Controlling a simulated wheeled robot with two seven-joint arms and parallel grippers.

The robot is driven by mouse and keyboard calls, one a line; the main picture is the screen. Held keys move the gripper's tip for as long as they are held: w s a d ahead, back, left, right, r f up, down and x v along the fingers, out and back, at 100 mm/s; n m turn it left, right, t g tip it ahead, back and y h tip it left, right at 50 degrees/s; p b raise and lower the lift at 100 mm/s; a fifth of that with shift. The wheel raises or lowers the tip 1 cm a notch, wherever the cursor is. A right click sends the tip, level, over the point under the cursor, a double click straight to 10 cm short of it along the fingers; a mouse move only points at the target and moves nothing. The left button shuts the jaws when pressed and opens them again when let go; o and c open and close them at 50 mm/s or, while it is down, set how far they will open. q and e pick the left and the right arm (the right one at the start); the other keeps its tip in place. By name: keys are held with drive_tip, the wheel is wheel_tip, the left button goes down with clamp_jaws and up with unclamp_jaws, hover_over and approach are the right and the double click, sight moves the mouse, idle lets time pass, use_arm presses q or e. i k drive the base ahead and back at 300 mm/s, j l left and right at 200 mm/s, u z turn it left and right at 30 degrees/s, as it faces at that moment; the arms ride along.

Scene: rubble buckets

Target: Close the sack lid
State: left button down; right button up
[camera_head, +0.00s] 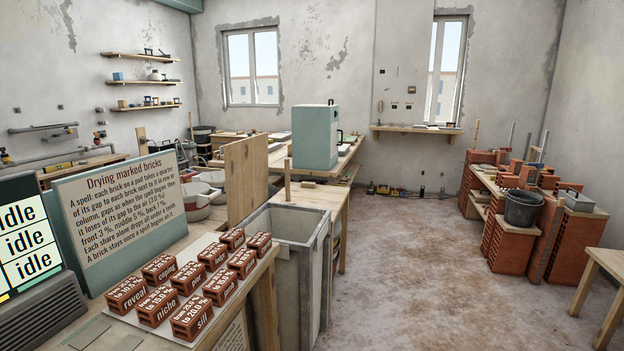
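I see nothing that is clearly a sack or marked as a sack lid. A tall grey bin (312,275) stands open at the top in the middle, right of the brick bench; its inside is mostly shadowed. An upright wooden panel (246,180) stands just behind and left of the bin; I cannot tell whether it is a hinged lid. A thin wooden post (288,180) rises behind the bin's rim. Neither of my grippers is in view.
Several marked bricks (190,277) lie on a pad on the near bench, before a sign (128,212) and an "idle" display (28,240). A pale green cabinet (315,137) stands behind. Brick stacks with a dark bucket (523,208) are at right. The middle floor is clear.

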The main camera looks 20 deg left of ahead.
sight(246, 161)
drive_tip(key=i, duration=0.85)
drive_tip(key=i+j+z, duration=0.15)
drive_tip(key=i, duration=0.7)
drive_tip(key=i+u, duration=0.25)
drive_tip(key=i, duration=0.15)
drive_tip(key=i+l+u, duration=0.25)
drive_tip(key=i, duration=0.15)
drive_tip(key=i+l+u, duration=0.15)
drive_tip(key=i+u, duration=0.15)
drive_tip(key=i, duration=0.1)
